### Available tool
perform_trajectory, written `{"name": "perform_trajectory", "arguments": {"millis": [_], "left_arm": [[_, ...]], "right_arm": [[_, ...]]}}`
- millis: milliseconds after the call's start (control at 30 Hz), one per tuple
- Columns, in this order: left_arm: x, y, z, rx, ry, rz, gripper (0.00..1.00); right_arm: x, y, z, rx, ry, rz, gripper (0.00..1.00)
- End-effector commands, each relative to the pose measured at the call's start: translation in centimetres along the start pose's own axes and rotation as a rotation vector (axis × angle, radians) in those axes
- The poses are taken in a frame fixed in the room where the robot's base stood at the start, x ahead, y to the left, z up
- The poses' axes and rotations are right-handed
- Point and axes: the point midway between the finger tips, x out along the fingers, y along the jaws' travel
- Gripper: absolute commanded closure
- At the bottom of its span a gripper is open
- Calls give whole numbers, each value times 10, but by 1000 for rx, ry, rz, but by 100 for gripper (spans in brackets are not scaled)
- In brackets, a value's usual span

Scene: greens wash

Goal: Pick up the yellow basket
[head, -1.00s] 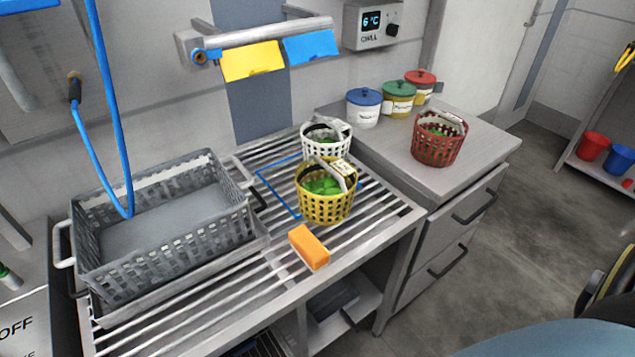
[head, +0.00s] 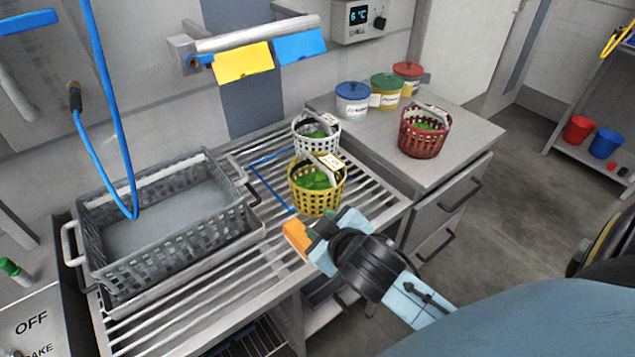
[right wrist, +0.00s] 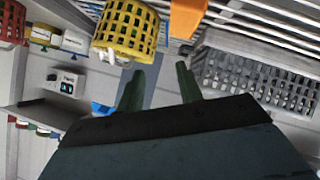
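The yellow basket (head: 317,199) stands upright on the slatted rack, with green leaves inside and its handle with a pale tag raised across the top. It also shows in the right wrist view (right wrist: 127,32), ahead and left of the fingers. My right gripper (head: 318,226) is in front of the basket, close to its near side, and partly covers the orange sponge (head: 294,236). In the right wrist view its two green fingers (right wrist: 160,85) are spread apart with nothing between them. My left gripper is not in view.
A white basket (head: 305,131) stands right behind the yellow one. A grey crate (head: 160,255) sits to the left on the rack. A red basket (head: 424,138) and several lidded tubs (head: 388,93) stand on the counter to the right. A blue hose (head: 112,110) hangs over the crate.

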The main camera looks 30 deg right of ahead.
Motion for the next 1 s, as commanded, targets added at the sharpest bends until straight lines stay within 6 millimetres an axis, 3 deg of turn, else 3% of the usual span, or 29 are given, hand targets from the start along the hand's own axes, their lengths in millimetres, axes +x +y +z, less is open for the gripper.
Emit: {"name": "perform_trajectory", "arguments": {"millis": [33, 300, 400, 533, 633, 767, 867, 1000], "left_arm": [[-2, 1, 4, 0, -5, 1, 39], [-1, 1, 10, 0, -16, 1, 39], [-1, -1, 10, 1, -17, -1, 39], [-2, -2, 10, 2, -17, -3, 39], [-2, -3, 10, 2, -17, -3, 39], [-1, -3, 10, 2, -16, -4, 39], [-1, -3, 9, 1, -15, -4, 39], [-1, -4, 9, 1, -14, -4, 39]], "right_arm": [[1, 14, -31, -48, 107, 47, 64], [-1, 40, -150, -348, 604, 206, 64], [-10, 36, -194, -537, 824, 243, 64], [-24, 17, -234, -883, 1110, 242, 64], [-24, 0, -240, -1196, 1265, 187, 64], [-3, -3, -216, -1636, 1335, 35, 64], [24, 21, -183, -1960, 1265, -138, 64], [55, 84, -136, -2291, 1029, -404, 64]]}}
